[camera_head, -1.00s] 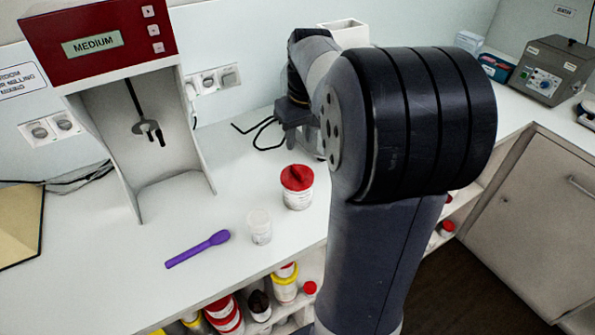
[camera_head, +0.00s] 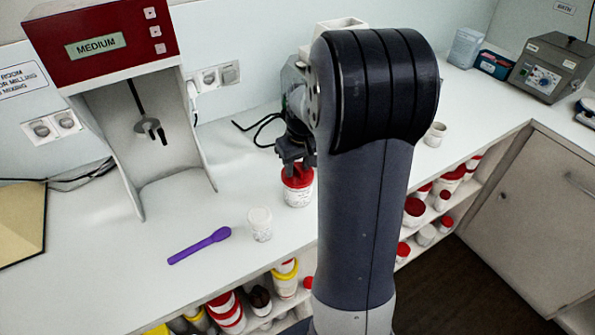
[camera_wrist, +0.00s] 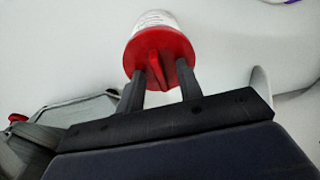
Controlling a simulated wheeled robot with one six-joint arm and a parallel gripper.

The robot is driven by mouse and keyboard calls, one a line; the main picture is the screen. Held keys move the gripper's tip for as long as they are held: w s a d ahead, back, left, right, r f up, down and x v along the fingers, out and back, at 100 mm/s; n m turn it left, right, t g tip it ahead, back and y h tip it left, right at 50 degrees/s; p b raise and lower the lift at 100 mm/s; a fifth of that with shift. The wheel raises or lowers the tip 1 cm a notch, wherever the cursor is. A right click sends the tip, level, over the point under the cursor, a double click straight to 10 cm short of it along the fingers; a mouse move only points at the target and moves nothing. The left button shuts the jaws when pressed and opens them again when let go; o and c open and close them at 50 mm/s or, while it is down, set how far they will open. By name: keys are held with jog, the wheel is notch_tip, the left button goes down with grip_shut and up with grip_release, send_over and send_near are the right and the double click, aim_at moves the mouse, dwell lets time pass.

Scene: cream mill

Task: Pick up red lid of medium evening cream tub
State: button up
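The medium tub (camera_head: 298,198) is white with a red lid (camera_head: 294,182) and stands upright on the counter, right of the small white jar. My gripper (camera_head: 296,165) is right at the lid from above and covers part of it. In the wrist view the red lid (camera_wrist: 158,55) has a raised ridge across its middle, and the white tub wall (camera_wrist: 154,18) shows beyond it. There, my gripper's fingers (camera_wrist: 160,82) are apart, one on each side of the ridge, with a gap to it. Whether the fingertips touch the lid's top cannot be told.
The red-topped mixing machine (camera_head: 100,50) marked MEDIUM stands at left. Several tubs fill the shelves below. A beige cup (camera_head: 435,134) stands to the right.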

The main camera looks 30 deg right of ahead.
aim_at(298, 167)
jog(key=shift+c, duration=0.5)
grip_shut()
notch_tip(298, 167, up, 8)
jog(key=shift+r+b, duration=0.25)
jog(key=shift+b, duration=0.2)
notch_tip(298, 167, down, 3)
jog(key=shift+r, duration=0.2)
jog(key=shift+f+b, duration=1.55)
jog(key=shift+f, duration=0.7)
